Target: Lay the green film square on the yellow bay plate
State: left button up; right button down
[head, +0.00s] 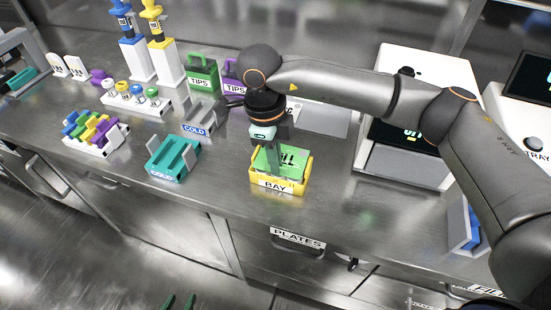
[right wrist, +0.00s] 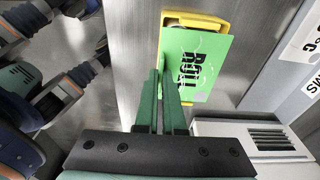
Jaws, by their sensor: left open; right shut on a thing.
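The green film square (head: 291,160) has dark lettering and lies over the yellow bay plate (head: 276,186), which is marked BAY. My right gripper (head: 277,168) points down at the bay and is shut on the film's edge. In the right wrist view the fingers (right wrist: 172,88) meet the left edge of the film (right wrist: 203,65), which is turned slightly against the yellow bay frame (right wrist: 193,20) and overhangs its right side. I cannot tell whether film and plate touch. My left gripper (head: 179,301) is open and empty at the bottom edge, over the floor.
A teal COLD block (head: 172,158) and a grey COLD block (head: 199,113) stand left of the bay. Racks, tip boxes and pipette stands fill the back left. A white machine (head: 405,150) stands at right. The counter in front of the bay is clear.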

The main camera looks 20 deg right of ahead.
pick_arm(q)
jog(key=shift+f+b, duration=0.55)
jog(key=shift+f, duration=0.05)
pick_arm(e)
jog(key=shift+f, duration=0.75)
jog(key=c, duration=0.9)
grip_release()
jog(key=shift+c, duration=0.2)
pick_arm(q)
jog(key=shift+d, duration=0.1)
pick_arm(e)
jog(key=shift+r, duration=0.3)
pick_arm(q)
jog(key=shift+w+d+r+h, duration=0.15)
jog(key=shift+w+d+r, duration=0.1)
jog(key=shift+d+r, duration=0.25)
jog(key=shift+w+d+r+h, duration=0.2)
jog(key=shift+d+r, duration=0.15)
jog(key=shift+r, duration=0.15)
pick_arm(e)
notch_tip(320, 180, up, 12)
jog(key=a, duration=0.1)
jog(key=shift+w+a, duration=0.15)
jog(key=shift+w, duration=0.25)
jog(key=shift+f, duration=0.1)
